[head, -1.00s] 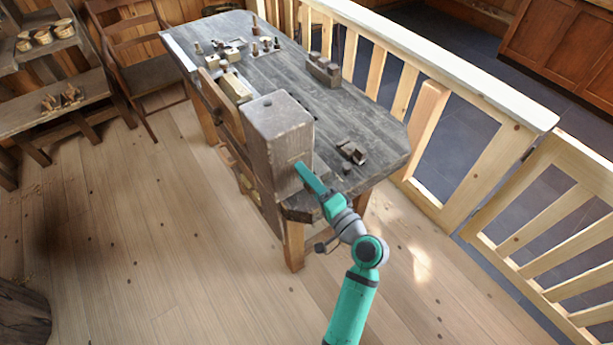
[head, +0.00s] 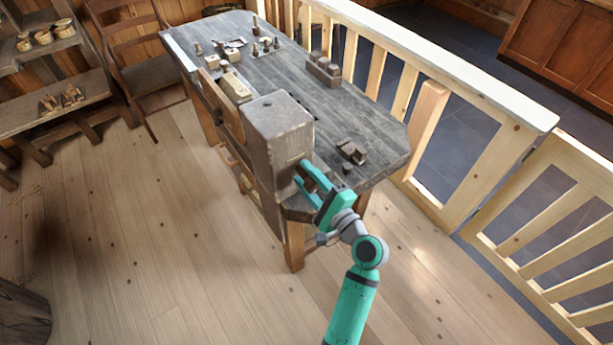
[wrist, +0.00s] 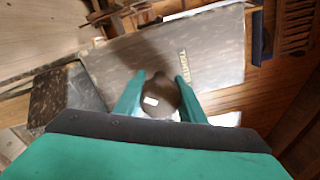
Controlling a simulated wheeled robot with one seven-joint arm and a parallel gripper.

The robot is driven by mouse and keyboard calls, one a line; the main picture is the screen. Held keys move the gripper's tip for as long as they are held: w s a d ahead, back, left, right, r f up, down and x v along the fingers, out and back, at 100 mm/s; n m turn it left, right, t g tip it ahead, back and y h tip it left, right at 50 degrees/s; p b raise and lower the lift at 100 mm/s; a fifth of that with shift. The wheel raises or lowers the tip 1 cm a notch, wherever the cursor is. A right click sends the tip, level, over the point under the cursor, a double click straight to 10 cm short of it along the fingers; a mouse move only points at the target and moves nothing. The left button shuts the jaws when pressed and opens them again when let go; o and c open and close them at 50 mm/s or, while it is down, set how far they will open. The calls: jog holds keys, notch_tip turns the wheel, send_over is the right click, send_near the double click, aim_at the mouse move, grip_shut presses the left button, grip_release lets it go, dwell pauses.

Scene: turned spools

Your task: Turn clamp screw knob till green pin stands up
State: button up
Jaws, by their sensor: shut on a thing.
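The big wooden clamp block (head: 272,125) stands at the near end of the grey workbench (head: 370,125). My teal gripper (head: 303,175) reaches its right-hand face in the head view. In the wrist view, the dark round knob (wrist: 160,90) sits between the two fingertips (wrist: 163,88), against the block's face (wrist: 125,60). My gripper is shut on the knob, which bears a small pale mark. Lettering on the face beside it is turned on its side and hard to read. I cannot make out a green pin in either view.
Small wooden parts (head: 350,152) lie on the bench near the block, with more pieces farther back. A pale wooden railing (head: 450,85) runs close along the bench's right side. A chair (head: 150,65) stands at the back left. The floor (head: 180,240) in front is clear.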

jog(key=shift+d+f, duration=0.15)
jog(key=shift+d, duration=0.05)
jog(key=o, duration=0.9)
jog(key=shift+c, duration=0.2)
jog(key=shift+o, duration=0.9)
jog(key=shift+a, duration=0.1)
jog(key=v, duration=1.1)
